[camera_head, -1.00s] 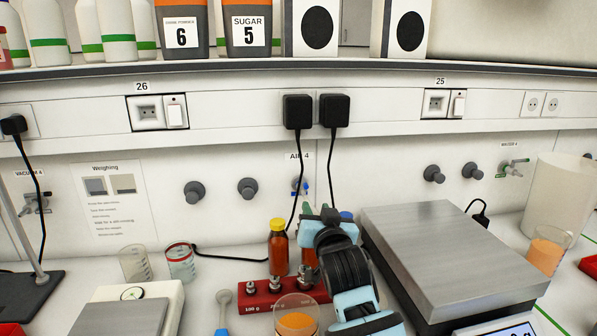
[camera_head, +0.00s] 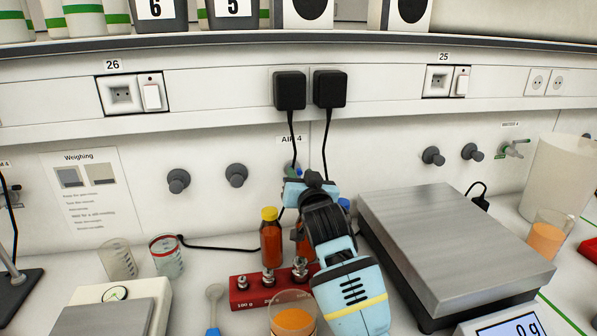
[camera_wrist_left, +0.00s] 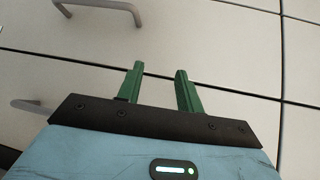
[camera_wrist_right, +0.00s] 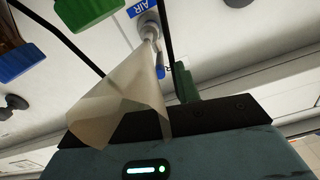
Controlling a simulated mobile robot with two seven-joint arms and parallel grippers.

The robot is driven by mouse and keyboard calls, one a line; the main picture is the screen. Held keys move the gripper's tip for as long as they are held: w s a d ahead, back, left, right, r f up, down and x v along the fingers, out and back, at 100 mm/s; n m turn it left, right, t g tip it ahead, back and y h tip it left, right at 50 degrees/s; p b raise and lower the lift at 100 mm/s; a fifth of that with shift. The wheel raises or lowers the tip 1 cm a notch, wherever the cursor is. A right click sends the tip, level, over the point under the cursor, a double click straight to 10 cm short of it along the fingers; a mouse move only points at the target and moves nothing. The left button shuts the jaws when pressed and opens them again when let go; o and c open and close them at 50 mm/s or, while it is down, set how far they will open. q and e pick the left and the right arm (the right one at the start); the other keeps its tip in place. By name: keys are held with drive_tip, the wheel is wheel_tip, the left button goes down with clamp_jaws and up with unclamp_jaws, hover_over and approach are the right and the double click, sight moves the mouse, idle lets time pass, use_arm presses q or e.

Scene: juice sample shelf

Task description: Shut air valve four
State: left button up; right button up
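The valve under the "AIR 4" label (camera_head: 291,139) is mostly hidden behind my right gripper (camera_head: 308,178) in the head view. In the right wrist view the grey valve body (camera_wrist_right: 150,27) stands out from the wall under a blue AIR label (camera_wrist_right: 147,3), with a blue lever (camera_wrist_right: 160,71) below it. One green finger of my right gripper (camera_wrist_right: 185,85) shows just right of the lever, set wide; the other is hidden behind a beige translucent piece (camera_wrist_right: 120,108). I cannot tell whether it touches the lever. My left gripper (camera_wrist_left: 160,86) is open and empty before pale drawer fronts.
Brown bottles (camera_head: 270,240), a red weight block (camera_head: 250,291) and a beaker of orange liquid (camera_head: 294,314) crowd the bench left of my right arm. A balance (camera_head: 455,245) stands to its right. Two black plugs (camera_head: 290,90) hang cords near the valve.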

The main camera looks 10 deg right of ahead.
sight(297, 167)
drive_tip(key=shift+w, duration=1.55)
clamp_jaws()
